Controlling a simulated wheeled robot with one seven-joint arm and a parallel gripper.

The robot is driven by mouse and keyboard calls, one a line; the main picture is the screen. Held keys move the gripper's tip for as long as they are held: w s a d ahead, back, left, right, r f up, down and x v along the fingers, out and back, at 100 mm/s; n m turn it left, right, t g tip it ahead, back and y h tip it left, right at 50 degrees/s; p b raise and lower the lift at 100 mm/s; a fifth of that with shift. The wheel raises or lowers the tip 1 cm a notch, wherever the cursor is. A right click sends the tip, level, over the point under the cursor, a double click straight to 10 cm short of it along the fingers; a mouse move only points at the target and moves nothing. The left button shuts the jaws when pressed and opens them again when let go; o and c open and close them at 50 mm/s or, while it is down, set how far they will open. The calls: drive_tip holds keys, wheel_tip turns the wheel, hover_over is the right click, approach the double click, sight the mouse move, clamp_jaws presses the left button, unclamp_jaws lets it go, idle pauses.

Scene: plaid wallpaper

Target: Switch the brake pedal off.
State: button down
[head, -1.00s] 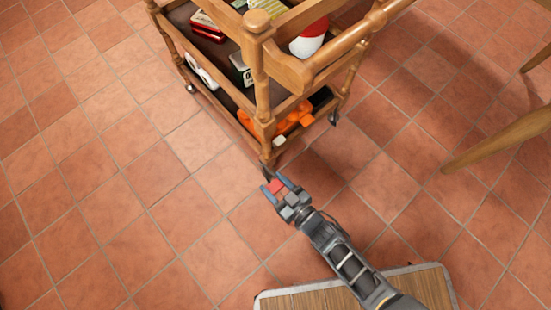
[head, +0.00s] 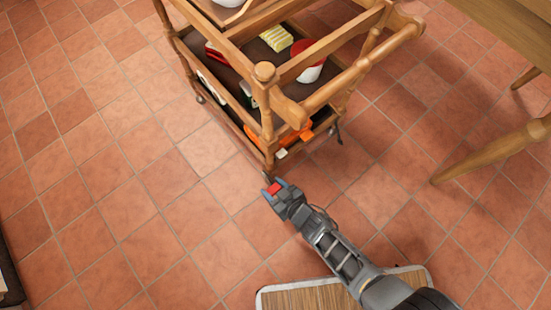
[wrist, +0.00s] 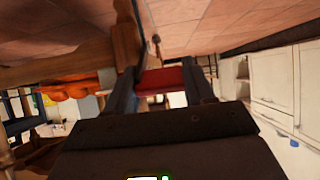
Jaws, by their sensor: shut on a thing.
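A red piece (head: 274,188), which looks like the brake pedal, shows between my gripper's fingers at the foot of the wooden trolley's near corner leg. A dark caster (head: 268,176) is just beyond it. My gripper (head: 275,186) is low near the floor and shut on the red pedal. In the wrist view the pedal (wrist: 165,80) lies between the two dark fingers, with my gripper body below it. The pedal's joint with the caster is hidden, and its tilt cannot be told.
The trolley (head: 265,95) holds a yellow striped box (head: 277,38), a red and white container (head: 309,62) and orange things (head: 291,133). A wooden table leg (head: 490,150) stands right. The tiled floor left is open.

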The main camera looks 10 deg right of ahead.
drive_tip(key=shift+w+a+r+g+h+p, duration=0.2)
drive_tip(key=shift+w+r+g+h+p, duration=0.1)
drive_tip(key=shift+w+r+g+p, duration=0.35)
drive_tip(key=shift+w+a+r+p, duration=0.2)
drive_tip(key=shift+a+r+p, duration=0.1)
drive_tip(key=shift+p, duration=0.2)
drive_tip(key=shift+w+r+t, duration=0.1)
drive_tip(key=shift+t, duration=0.15)
drive_tip(key=c, duration=0.8)
unclamp_jaws()
drive_tip(key=o, duration=0.4)
drive_tip(key=shift+c, duration=0.2)
drive_tip(key=shift+s+d, duration=0.1)
drive_tip(key=shift+s, duration=0.15)
